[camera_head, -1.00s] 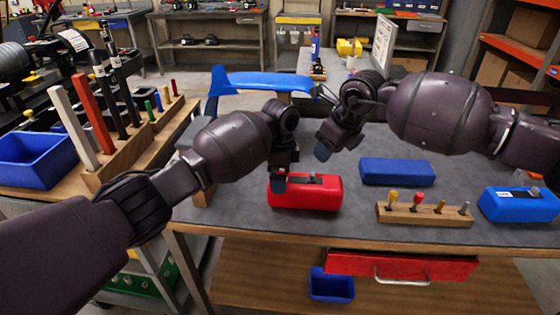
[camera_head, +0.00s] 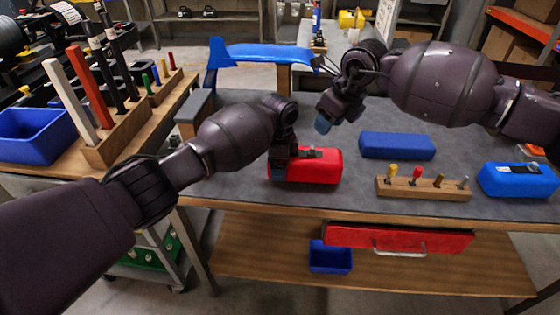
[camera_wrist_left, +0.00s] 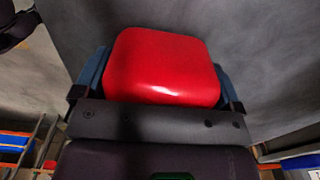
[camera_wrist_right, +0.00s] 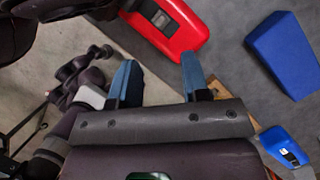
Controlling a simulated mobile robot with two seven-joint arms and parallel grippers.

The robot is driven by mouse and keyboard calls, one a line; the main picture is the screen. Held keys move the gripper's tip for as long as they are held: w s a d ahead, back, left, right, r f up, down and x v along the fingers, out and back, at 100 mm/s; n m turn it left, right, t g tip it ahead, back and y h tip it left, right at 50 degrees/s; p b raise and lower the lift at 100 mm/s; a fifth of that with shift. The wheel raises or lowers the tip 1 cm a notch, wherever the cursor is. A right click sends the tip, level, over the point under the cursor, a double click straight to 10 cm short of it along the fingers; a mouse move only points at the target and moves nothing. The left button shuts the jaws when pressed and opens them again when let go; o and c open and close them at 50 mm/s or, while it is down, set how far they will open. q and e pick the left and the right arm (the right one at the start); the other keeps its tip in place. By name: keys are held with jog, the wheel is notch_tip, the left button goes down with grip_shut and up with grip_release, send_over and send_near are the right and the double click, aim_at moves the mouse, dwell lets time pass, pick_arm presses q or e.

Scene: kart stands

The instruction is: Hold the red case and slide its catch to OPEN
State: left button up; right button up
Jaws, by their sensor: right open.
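The red case (camera_head: 318,167) lies on the grey workbench, its left end partly hidden by my left gripper (camera_head: 284,172). In the left wrist view the red case (camera_wrist_left: 163,68) sits between the two blue fingers of my left gripper (camera_wrist_left: 160,85), one at each side; I cannot tell if they press on it. The grey catch (camera_head: 309,152) is on the case's top; it also shows on a dark plate in the right wrist view (camera_wrist_right: 160,18). My right gripper (camera_head: 323,122) is open and empty, above the bench behind the case.
A plain blue block (camera_head: 398,146) lies right of the case. A wooden rack (camera_head: 424,190) with several coloured pegs and a blue case (camera_head: 518,180) stand further right. A red drawer (camera_head: 400,240) hangs under the bench edge. Bare bench lies behind the blue block.

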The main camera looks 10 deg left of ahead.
jog(key=shift+c, duration=0.9)
jog(key=shift+s+d+f, duration=0.1)
jog(key=shift+d+f, duration=0.1)
jog(key=shift+f, duration=0.15)
jog(key=shift+c, duration=1.2)
jog(key=shift+m, duration=0.3)
jog(key=d+f, duration=0.2)
jog(key=d, duration=0.1)
jog(key=shift+s+d+f, duration=0.1)
jog(key=shift+d+f, duration=0.05)
jog(key=shift+d, duration=0.05)
grip_shut()
jog(key=d+n+y, duration=0.1)
jog(key=n, duration=0.8)
jog(key=s+d+r+n+t, duration=0.1)
jog(key=d+n, duration=0.1)
jog(key=n, duration=0.7)
jog(key=d+r+n+t+y, duration=0.1)
jog(key=n, duration=0.8)
jog(key=shift+s+d+n+y, duration=0.3)
jog(key=shift+d+n, duration=0.05)
jog(key=shift+n, duration=0.05)
